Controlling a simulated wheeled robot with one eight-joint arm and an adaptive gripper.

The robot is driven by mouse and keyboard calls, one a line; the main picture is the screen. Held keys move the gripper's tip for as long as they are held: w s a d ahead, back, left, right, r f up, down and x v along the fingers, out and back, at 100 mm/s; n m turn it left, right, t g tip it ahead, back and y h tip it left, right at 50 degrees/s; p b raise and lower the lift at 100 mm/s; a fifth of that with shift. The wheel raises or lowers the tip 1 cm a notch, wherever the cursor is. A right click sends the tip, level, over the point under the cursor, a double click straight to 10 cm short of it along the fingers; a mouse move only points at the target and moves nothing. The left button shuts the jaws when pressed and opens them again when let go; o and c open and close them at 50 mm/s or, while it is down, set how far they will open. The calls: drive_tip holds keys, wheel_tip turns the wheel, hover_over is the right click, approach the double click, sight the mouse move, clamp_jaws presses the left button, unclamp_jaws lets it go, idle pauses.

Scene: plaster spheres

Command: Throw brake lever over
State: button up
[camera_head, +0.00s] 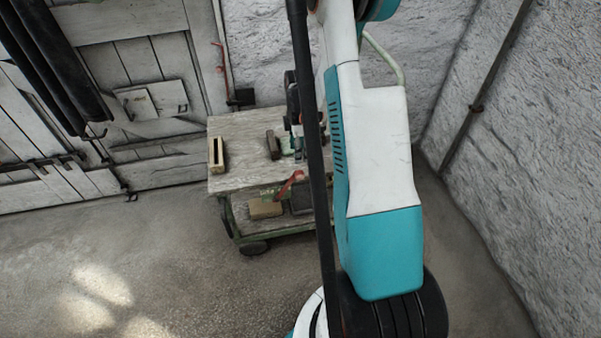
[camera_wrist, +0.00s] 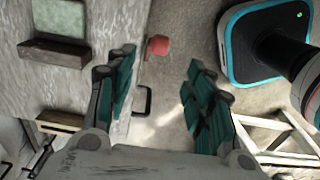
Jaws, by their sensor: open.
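A red brake lever (camera_head: 290,185) sticks out at the front side of the wooden cart (camera_head: 235,127), just under its top. In the wrist view the lever's red end (camera_wrist: 158,46) shows just beyond the fingertips, beside the cart's edge (camera_wrist: 140,25). My gripper (camera_wrist: 158,62) is open and empty. Its teal-padded fingers are spread to the left and right of the red end, and no contact shows. In the head view my arm hides much of the gripper and the cart's right part.
A black bar handle (camera_wrist: 144,101) is on the cart's side, close to the left finger. Blocks lie on the cart top, including a wooden one (camera_head: 216,155); another block (camera_head: 265,208) sits on the lower shelf. Open floor (camera_head: 150,250) lies left and front. Rough walls stand behind and right.

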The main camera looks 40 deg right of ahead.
sight(299, 172)
wheel_tip(299, 172, down, 11)
drive_tip(key=b, duration=0.4)
drive_tip(key=shift+f, duration=0.15)
clamp_jaws()
